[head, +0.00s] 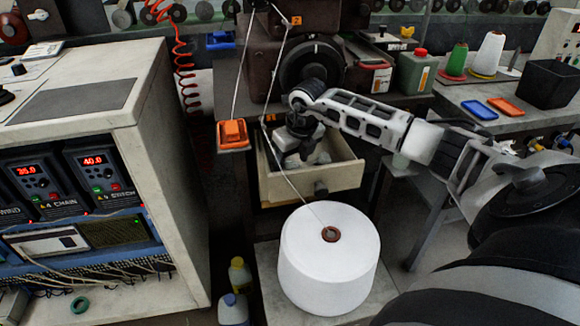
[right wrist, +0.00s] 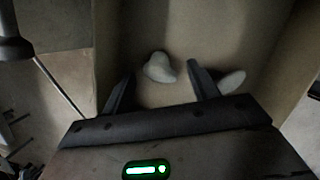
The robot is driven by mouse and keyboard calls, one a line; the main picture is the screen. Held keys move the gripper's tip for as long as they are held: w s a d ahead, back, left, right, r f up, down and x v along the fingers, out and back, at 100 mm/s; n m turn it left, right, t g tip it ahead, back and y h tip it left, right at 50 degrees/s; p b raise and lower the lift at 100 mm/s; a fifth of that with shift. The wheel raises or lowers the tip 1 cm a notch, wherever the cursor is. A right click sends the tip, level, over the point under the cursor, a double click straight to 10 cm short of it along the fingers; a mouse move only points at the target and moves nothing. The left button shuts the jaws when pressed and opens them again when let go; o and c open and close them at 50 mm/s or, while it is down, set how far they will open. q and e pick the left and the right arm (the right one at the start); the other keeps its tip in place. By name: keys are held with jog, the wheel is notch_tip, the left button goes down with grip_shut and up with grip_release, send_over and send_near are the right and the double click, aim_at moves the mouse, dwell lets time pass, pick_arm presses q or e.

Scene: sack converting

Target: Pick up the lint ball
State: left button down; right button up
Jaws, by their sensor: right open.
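An open drawer (head: 318,183) under the machine holds pale, lint-like lumps. In the right wrist view, one rounded whitish lump, seemingly the lint ball (right wrist: 159,67), lies on the drawer floor, in line with the gap between my fingers. A second pale lump (right wrist: 232,81) lies just outside the right finger. In the head view, a pale lump (head: 325,158) shows beside my right gripper (head: 303,153), which partly hides the drawer's contents. My right gripper points down into the drawer, open and empty; its fingers (right wrist: 160,78) show apart. My left gripper is out of view.
A large white thread cone (head: 328,275) stands in front of the drawer, its thread running up past it. An orange-topped box (head: 233,134) hangs left of the drawer. The drawer walls (right wrist: 107,50) stand close around the gripper. A control cabinet (head: 165,170) is at left.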

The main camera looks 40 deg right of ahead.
jog(key=shift+w+f, duration=0.15)
jog(key=shift+f, duration=0.4)
jog(key=c, duration=1.1)
jog(key=shift+r, duration=0.1)
